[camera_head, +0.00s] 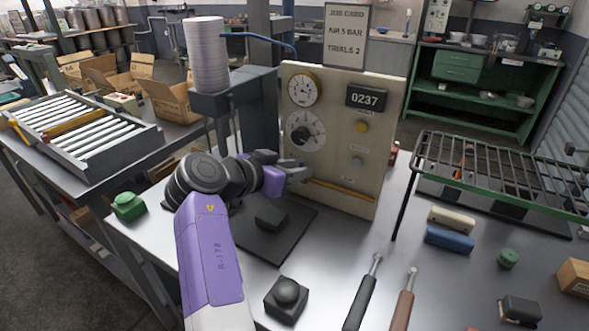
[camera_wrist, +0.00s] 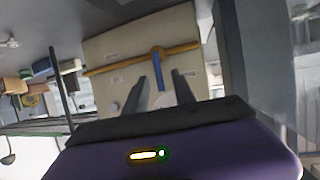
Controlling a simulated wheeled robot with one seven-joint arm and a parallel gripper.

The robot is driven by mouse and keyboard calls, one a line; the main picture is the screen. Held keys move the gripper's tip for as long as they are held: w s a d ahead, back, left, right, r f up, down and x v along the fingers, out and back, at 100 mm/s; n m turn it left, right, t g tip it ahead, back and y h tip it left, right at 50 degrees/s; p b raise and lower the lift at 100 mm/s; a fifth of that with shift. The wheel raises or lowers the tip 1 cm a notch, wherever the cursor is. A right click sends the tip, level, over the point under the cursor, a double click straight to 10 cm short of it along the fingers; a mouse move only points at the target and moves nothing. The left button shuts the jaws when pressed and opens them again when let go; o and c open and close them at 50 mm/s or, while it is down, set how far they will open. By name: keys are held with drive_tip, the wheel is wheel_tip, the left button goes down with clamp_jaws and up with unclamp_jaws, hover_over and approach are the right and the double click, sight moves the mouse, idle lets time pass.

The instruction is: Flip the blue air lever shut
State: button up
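The blue air lever (camera_wrist: 161,62) shows in the wrist view, mounted on a yellow pipe (camera_wrist: 107,68) on the face of the cream panel (camera_wrist: 112,46). Its handle stands roughly crosswise to the pipe. My gripper (camera_wrist: 160,82) is open, its two dark fingers on either side of the lever's handle. I cannot tell whether either finger touches it. In the head view my gripper (camera_head: 298,174) is at the lower left of the panel (camera_head: 338,152), close to the left end of the yellow pipe (camera_head: 342,191). The lever is not clearly visible there, largely hidden by my gripper.
The panel carries two dials (camera_head: 304,130) and a counter (camera_head: 367,97). A dark block (camera_head: 271,217) sits on a dark plate below my arm. A wire rack (camera_head: 500,165) stands right of the panel. Two handled tools (camera_head: 363,295) lie in front.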

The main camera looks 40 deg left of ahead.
drive_tip(key=v, duration=0.7)
drive_tip(key=shift+s, duration=0.35)
drive_tip(key=shift+r, duration=0.15)
